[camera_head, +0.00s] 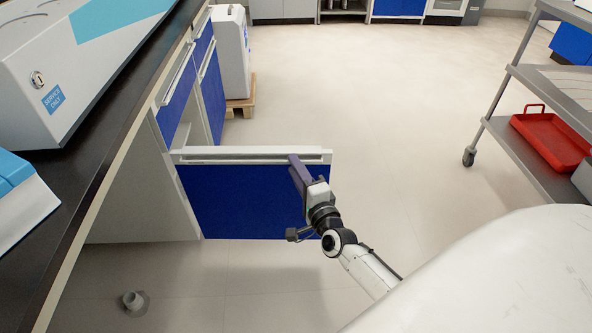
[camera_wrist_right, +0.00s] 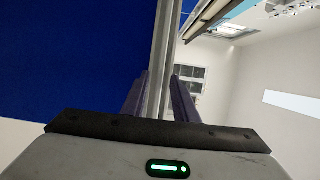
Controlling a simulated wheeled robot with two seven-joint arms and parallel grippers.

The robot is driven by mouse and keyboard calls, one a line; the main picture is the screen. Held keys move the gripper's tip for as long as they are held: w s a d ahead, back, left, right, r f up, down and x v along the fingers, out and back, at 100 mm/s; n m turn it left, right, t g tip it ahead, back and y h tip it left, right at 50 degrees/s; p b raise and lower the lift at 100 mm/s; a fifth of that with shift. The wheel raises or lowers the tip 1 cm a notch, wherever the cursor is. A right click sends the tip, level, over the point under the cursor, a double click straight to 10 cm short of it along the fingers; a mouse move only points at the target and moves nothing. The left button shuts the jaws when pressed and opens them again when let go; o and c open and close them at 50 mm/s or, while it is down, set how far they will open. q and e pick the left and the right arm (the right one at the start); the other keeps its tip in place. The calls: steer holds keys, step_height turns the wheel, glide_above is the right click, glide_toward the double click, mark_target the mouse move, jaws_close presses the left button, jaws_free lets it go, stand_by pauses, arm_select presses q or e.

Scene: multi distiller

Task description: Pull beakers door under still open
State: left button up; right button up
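The blue cabinet door (camera_head: 255,203) under the bench is swung out from the cabinet, with its blue face towards me and a pale handle rail (camera_head: 235,156) along its top. My right gripper (camera_head: 294,163) is at this rail, near the door's free end. In the right wrist view, the purple fingers (camera_wrist_right: 160,95) lie close on both sides of a pale upright strip (camera_wrist_right: 165,50) beside the blue panel, and look shut on it. The finger contact is partly hidden. My left gripper is not in view.
The dark bench top (camera_head: 105,125) carries a grey instrument (camera_head: 85,60) on the left. A white container (camera_head: 232,60) stands on a wooden pallet (camera_head: 241,106) behind the door. A metal cart (camera_head: 520,80) with a red tray (camera_head: 553,140) is right. The floor between is clear.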

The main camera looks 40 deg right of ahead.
jaws_close()
stand_by(1.4)
